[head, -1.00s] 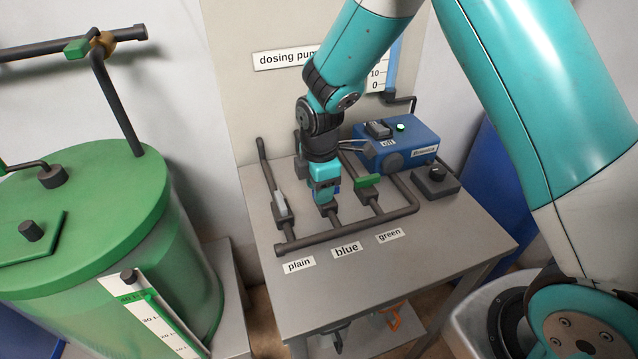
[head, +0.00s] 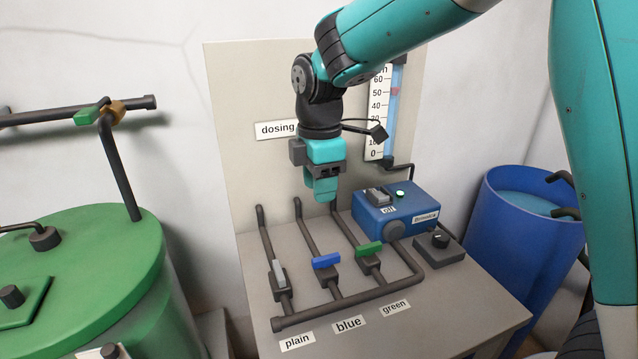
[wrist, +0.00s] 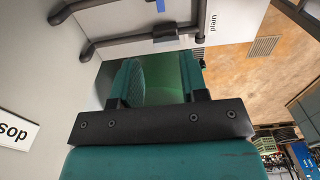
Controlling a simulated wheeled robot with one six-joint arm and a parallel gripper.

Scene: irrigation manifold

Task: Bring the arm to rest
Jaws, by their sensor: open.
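My gripper (head: 322,190) hangs pointing down above the bench, in front of the grey back panel. It is empty and clear of the valves; in the wrist view its two fingers (wrist: 158,80) stand apart. Below it on the bench (head: 400,325) is a dark pipe manifold with three valves. The plain valve has a grey handle (head: 280,275) lying along its pipe. The blue handle (head: 326,261) and the green handle (head: 369,249) lie across their pipes. My arm is bent and reaches in from the upper right.
A blue dosing pump (head: 415,208) with a lit green button stands right of the valves, beside a dark knob box (head: 438,247). A blue barrel (head: 500,235) is at right, a green tank (head: 80,262) at left. A gauge (head: 378,110) hangs behind my wrist.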

